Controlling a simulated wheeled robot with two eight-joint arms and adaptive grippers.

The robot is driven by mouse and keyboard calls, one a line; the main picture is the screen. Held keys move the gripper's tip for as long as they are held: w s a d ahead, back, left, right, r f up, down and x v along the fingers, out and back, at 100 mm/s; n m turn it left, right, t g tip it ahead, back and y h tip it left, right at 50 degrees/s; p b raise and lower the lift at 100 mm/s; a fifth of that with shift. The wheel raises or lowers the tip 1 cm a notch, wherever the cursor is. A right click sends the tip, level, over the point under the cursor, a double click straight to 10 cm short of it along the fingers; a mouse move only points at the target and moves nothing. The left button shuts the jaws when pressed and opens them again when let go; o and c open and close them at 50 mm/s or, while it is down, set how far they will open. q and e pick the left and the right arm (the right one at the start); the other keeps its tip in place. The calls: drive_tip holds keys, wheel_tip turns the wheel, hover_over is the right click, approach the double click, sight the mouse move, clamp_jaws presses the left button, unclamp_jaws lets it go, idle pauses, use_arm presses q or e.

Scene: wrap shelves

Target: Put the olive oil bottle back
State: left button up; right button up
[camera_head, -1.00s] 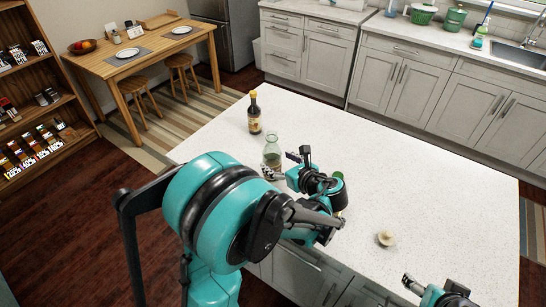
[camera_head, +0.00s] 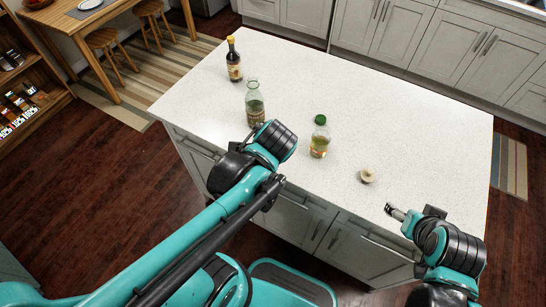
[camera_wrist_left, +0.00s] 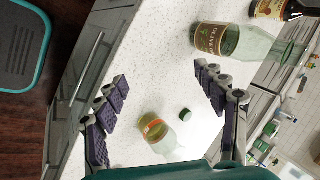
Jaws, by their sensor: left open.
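A green glass bottle (camera_head: 255,104) with a dark label stands upright on the white island. Its label seems to read "olive" in the left wrist view (camera_wrist_left: 213,39). In the head view my left wrist hides those fingers at the island's front edge. My right gripper (camera_head: 396,212) is near the front right; its finger gap is unclear.
A dark sauce bottle (camera_head: 234,64) stands at the island's back left. A small pale round object (camera_head: 368,175) sits right of the green-capped bottle. The island's (camera_head: 410,110) back and right are clear. A shelf (camera_head: 25,95) stands far left.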

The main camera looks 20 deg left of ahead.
use_arm(q)
drive_tip(key=s+d+r+n+t+h, duration=0.1)
drive_tip(key=s+d+n+h, duration=0.2)
drive_tip(key=n, duration=0.6)
drive_tip(key=shift+s+d+t+h, duration=0.3)
drive_tip(key=shift+s+d+h, duration=0.1)
drive_tip(key=shift+s+d, duration=0.25)
